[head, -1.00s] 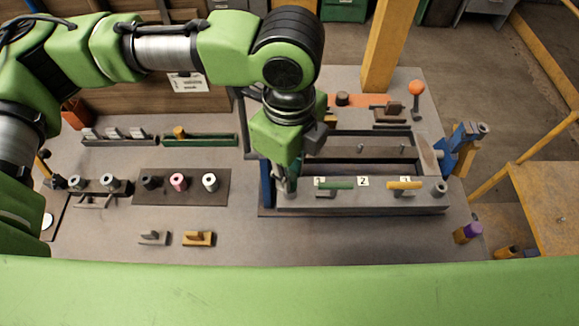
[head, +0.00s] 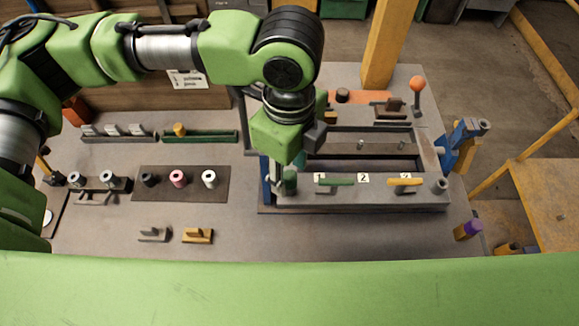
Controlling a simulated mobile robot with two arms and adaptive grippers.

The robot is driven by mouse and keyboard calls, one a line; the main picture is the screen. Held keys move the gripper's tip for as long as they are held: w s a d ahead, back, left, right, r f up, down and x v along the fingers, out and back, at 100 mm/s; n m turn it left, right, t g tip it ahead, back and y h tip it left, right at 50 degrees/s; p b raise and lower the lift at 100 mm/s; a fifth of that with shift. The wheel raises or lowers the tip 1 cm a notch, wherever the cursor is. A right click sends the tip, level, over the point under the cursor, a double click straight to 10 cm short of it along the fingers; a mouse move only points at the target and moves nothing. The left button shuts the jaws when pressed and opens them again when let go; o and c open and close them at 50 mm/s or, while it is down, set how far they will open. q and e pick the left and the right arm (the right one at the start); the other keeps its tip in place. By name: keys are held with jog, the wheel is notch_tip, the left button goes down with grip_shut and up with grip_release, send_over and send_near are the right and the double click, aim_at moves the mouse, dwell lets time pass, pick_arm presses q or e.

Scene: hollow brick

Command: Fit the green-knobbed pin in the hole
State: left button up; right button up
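The green knob of the pin (head: 289,180) stands upright at the left front corner of the grey fixture (head: 350,200), left of label 1. Its shank is not visible, so I cannot tell how deep it sits in the hole. My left gripper (head: 285,177) points down over this corner, its fingers apart on either side of the knob. The finger contact is too small to make out, but the fingers look spread. My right gripper is not in view.
A green handle (head: 336,183) and a yellow handle (head: 405,182) lie along the fixture's front. A purple-topped piece (head: 467,230) stands at the right. A dark mat with several ringed pieces (head: 209,179) lies left. An orange-balled lever (head: 416,85) rises behind.

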pick_arm(q)
notch_tip(320, 180, up, 12)
dwell(0.4)
jog(key=shift+s+f, duration=0.1)
jog(key=shift+f, duration=0.1)
